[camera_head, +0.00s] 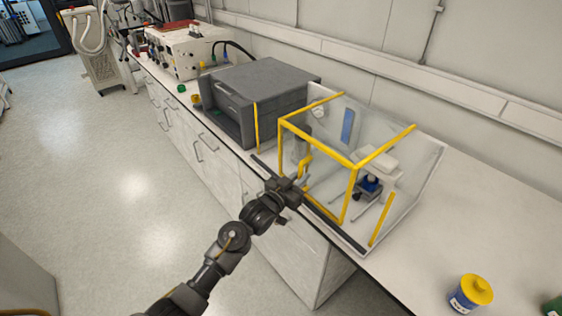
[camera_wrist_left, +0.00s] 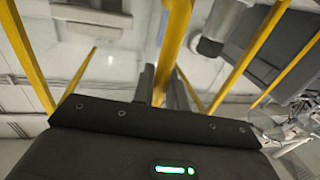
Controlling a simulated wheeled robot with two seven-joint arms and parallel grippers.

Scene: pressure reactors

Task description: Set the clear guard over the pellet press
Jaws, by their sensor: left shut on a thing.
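In the left wrist view the fingers (camera_wrist_left: 162,84) close around a yellow bar (camera_wrist_left: 167,50). Behind the clear panels stands a small device with a pale top and a dark blue part (camera_head: 370,184), seemingly the pellet press. I cannot tell whether the guard's lower edge touches the bench. My right gripper is not in view.
A large grey instrument (camera_head: 256,88) stands close to the guard's left. Yellow upright strips stand at left (camera_head: 256,127) and right (camera_head: 382,218). A yellow-lidded jar (camera_head: 472,293) is at the front right. The bench (camera_head: 482,215) right of the guard is largely clear.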

